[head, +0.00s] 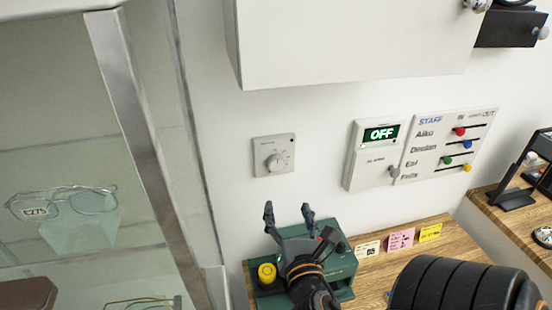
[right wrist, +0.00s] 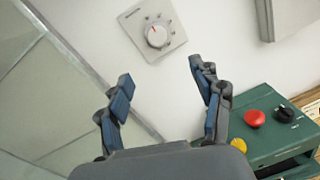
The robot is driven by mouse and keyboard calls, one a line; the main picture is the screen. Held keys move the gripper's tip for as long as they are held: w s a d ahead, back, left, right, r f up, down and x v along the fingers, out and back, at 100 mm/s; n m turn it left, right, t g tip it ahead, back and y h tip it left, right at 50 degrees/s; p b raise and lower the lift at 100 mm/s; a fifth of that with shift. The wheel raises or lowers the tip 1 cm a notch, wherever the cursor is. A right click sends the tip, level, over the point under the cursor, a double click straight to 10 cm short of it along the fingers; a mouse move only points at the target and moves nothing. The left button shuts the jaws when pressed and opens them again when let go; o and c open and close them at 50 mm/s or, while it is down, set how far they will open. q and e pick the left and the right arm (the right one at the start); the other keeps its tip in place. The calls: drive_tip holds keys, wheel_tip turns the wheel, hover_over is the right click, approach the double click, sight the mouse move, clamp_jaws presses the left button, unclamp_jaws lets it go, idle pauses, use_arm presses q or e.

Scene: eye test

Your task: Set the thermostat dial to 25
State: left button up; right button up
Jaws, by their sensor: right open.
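The thermostat (head: 258,168) is a square grey plate on the white wall, with a round pale dial (head: 276,161) that sticks out. In the right wrist view the dial (right wrist: 158,36) shows at the top middle, with a small red mark on its face near the upper edge. The scale around it is too small to read. My right gripper (head: 288,210) is open and empty, below the thermostat and apart from it. In the right wrist view its two fingers (right wrist: 161,78) are spread, with the dial beyond them. My left gripper is not in view.
A green box (head: 338,262) with a red button (right wrist: 254,118), black knob (right wrist: 286,114) and yellow knob (head: 266,273) stands on a wooden counter below. A glass cabinet (head: 130,120) is left. An "OFF" alarm panel (head: 362,150) and staff board (head: 430,150) hang right.

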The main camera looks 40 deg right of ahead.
drive_tip(key=p, duration=0.2)
approach(277, 166)
drive_tip(key=x, duration=0.7)
drive_tip(key=shift+w+d+f, duration=0.1)
drive_tip(key=shift+w+d, duration=0.25)
drive_tip(key=shift+w, duration=0.2)
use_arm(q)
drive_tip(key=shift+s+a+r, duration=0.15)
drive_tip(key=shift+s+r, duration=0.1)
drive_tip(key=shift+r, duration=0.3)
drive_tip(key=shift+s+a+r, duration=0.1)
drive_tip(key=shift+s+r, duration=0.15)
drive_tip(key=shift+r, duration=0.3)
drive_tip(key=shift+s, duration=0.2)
use_arm(e)
drive_tip(key=c, duration=1.2)
